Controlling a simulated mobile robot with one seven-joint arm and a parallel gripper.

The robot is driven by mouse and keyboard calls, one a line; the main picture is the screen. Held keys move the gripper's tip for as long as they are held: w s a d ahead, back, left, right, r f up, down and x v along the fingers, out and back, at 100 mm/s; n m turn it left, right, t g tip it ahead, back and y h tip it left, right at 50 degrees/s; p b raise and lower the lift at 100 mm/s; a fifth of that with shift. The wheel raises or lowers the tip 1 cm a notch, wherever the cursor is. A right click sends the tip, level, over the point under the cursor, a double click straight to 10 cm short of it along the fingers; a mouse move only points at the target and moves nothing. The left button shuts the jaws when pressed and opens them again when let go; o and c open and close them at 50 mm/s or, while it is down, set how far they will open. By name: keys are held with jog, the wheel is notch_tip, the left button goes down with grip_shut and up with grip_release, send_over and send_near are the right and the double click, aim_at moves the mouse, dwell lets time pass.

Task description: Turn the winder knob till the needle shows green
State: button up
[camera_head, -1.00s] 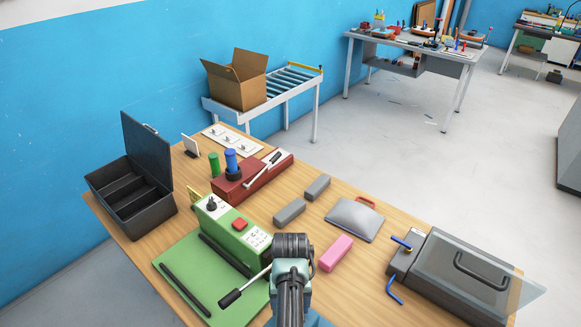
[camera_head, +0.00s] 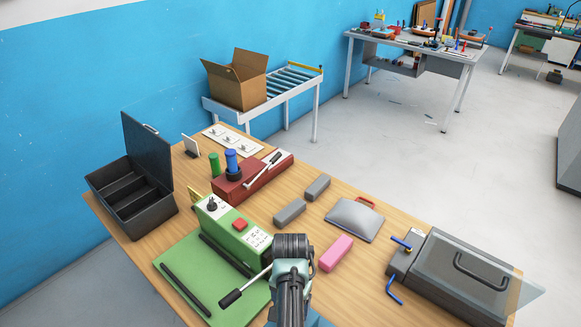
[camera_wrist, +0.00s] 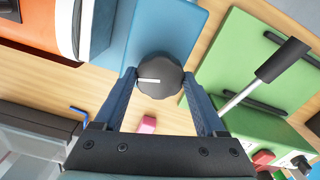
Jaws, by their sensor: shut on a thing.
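In the wrist view a round dark knob (camera_wrist: 160,84) with a white pointer line stands on a light blue plate (camera_wrist: 165,25). The white line points left. My gripper (camera_wrist: 159,76) is shut on the knob, with one blue finger against each side of it. In the head view my arm covers the knob and the fingertips. Beside the knob in the wrist view is a rounded orange, white and dark body (camera_wrist: 65,25), cut off by the frame. I cannot make out a needle or a green mark on a dial in either view.
A green machine (camera_head: 232,228) with a black-handled lever (camera_head: 231,298) stands close left of my arm. A pink block (camera_head: 336,253) lies close right. A grey case with a clear lid (camera_head: 450,275) is at the right, an open black toolbox (camera_head: 133,205) at the left.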

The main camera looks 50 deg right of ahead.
jog(key=o, duration=1.3)
notch_tip(320, 180, up, 13)
jog(key=shift+r+b, duration=0.1)
jog(key=shift+b, duration=0.6)
